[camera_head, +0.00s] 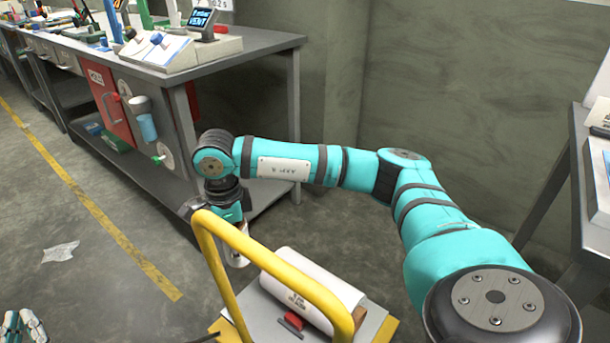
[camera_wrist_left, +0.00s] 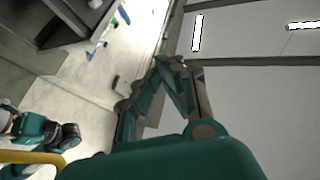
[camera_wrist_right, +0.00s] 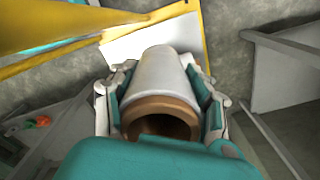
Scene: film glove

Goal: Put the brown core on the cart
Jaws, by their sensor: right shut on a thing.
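My right gripper (camera_wrist_right: 160,100) is shut around the brown core (camera_wrist_right: 160,112), a hollow tube whose brown end faces the camera and whose body is wrapped in pale grey-white. In the head view the held core (camera_head: 238,246) hangs beside the yellow handle of the cart (camera_head: 212,262), apart from the deck. That gripper is mostly hidden there by its wrist and the handle. A white labelled roll (camera_head: 310,285) lies on the cart. My left gripper (camera_head: 23,325) is low at the far left of the head view, holding nothing. Its fingertips come together in the left wrist view (camera_wrist_left: 167,68).
A red-handled tool (camera_head: 291,322) lies on the cart in front of the roll. A workbench (camera_head: 265,42) with equipment stands at the back left, another bench (camera_head: 580,185) at the right. A crumpled sheet (camera_head: 60,251) lies on the open floor at left.

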